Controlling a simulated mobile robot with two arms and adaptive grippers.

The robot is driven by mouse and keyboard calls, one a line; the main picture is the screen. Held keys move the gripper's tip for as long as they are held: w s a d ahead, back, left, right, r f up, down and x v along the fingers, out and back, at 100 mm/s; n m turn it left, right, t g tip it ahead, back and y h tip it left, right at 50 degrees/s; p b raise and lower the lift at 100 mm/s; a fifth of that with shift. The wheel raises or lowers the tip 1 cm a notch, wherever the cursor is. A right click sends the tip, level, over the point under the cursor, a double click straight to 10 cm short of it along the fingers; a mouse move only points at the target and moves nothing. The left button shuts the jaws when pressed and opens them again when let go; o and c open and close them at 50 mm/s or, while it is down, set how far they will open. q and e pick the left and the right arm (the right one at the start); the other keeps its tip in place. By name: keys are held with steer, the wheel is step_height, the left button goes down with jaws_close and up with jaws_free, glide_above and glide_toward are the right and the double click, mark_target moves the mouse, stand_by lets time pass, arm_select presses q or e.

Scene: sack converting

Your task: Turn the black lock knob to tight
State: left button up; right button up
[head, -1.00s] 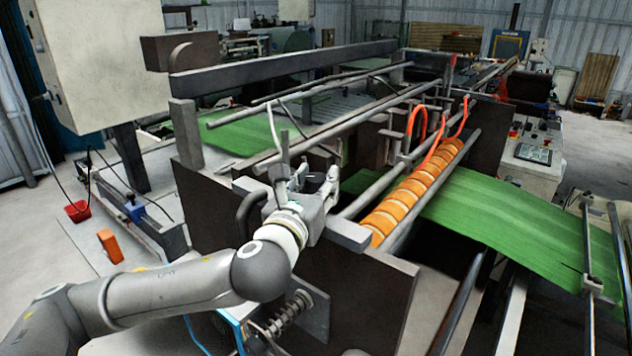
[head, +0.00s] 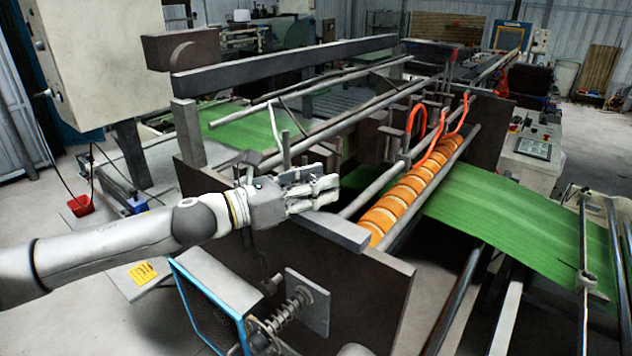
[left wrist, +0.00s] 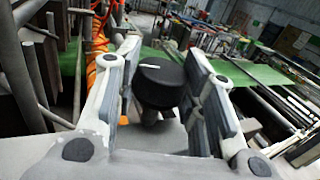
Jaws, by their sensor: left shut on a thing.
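The black lock knob (left wrist: 160,82) is a dark round cap with a white line on top, standing on a short stem in the left wrist view. My left gripper (left wrist: 158,88) has its two grey-padded fingers on either side of it and is shut on it. In the head view my left gripper (head: 326,189) lies level over the near end of the machine, fingers pointing right. The fingers hide the knob there. I cannot read any tight marking. My right gripper is out of view.
A row of orange rollers (head: 412,193) and a green sheet (head: 530,218) lie right of the gripper. Metal bars (head: 350,122) cross the machine behind it. A dark side plate (head: 350,275) and a spring (head: 290,308) are below. Orange hoses (head: 418,118) rise beyond.

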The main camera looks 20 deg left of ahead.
arm_select(q)
steer(key=shift+w+f+m+g+h+b, duration=0.1)
steer(key=shift+m+g+h+b, duration=0.2)
steer(key=shift+m+g+h, duration=0.55)
steer(key=shift+f+m+g+h+b, duration=0.15)
steer(key=shift+m+g+h+b, duration=0.55)
steer(key=shift+g, duration=0.35)
steer(key=m+g+h+b, duration=0.2)
steer(key=m+g+b, duration=0.1)
steer(key=g, duration=0.1)
steer(key=shift+m+g+h+b, duration=0.25)
steer(key=shift+m+g+b, duration=0.4)
steer(key=shift+g+b, duration=0.4)
steer(key=shift+m+g+b, duration=0.3)
steer(key=shift+g, duration=0.15)
steer(key=o, duration=1)
steer(key=shift+d, duration=0.15)
steer(key=shift+r, duration=0.2)
